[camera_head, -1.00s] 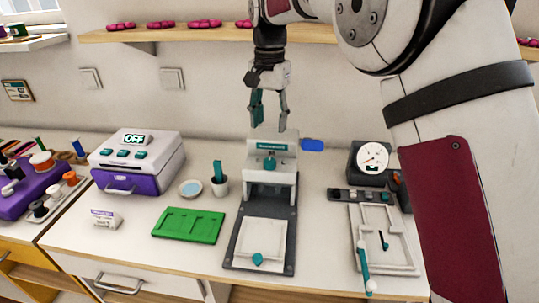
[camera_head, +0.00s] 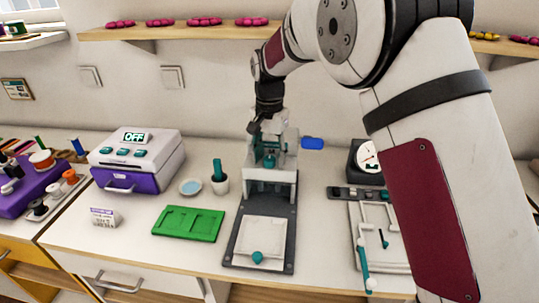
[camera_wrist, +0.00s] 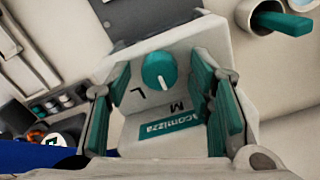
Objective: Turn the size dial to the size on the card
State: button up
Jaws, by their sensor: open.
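The size dial, a round teal knob with a white pointer line (camera_wrist: 158,68), sits on the white head of the press (camera_head: 284,163). In the wrist view the letters L and M show beside it, and the line points roughly between them. My gripper (camera_wrist: 160,78) is open, with one teal finger on each side of the dial and visible gaps between. In the head view my gripper (camera_head: 268,143) is down at the press head and partly covers it. The small white card (camera_head: 104,216) stands at the left of the table; its print is too small to read.
A purple and white machine reading OFF (camera_head: 137,160) stands at the left. A green tray (camera_head: 188,223), a small dish (camera_head: 190,187) and a cup with a teal tool (camera_head: 220,183) lie between. A blue piece (camera_head: 312,143) is close right of my gripper.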

aim_at(269, 158)
grip_shut()
jog(key=shift+n, duration=0.3)
jog(key=n, duration=0.3)
jog(key=shift+n, duration=0.3)
jog(key=shift+n+b, duration=0.4)
jog(key=shift+n, duration=1.9)
grip_release()
notch_tip(269, 158, up, 12)
